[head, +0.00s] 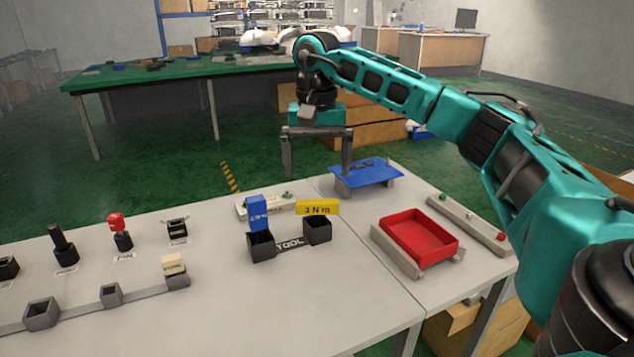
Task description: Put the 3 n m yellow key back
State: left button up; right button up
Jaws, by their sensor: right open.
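The yellow key (317,207), marked "3 N m", stands at the right-hand black socket (317,231) of the TOOL holder (290,244) on the grey table. Its yellow part shows above the socket's rim; how deep it sits is hidden. A blue key (258,211) stands in the left-hand black socket (262,246) of the same holder. My right gripper (318,172) is open and empty, fingers pointing down, apart from the yellow key and above it in the picture. My left gripper is out of view.
A red tray (456,247) and a blue plate (366,171) on a stand lie to the right. A bar with green and red buttons (468,222) is beyond the tray. Black and red levers (120,232) and small sockets (111,293) stand at left. The front middle of the table is clear.

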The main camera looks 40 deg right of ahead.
notch_tip(320, 180, up, 3)
jog(key=shift+f, duration=0.2)
dwell(0.5)
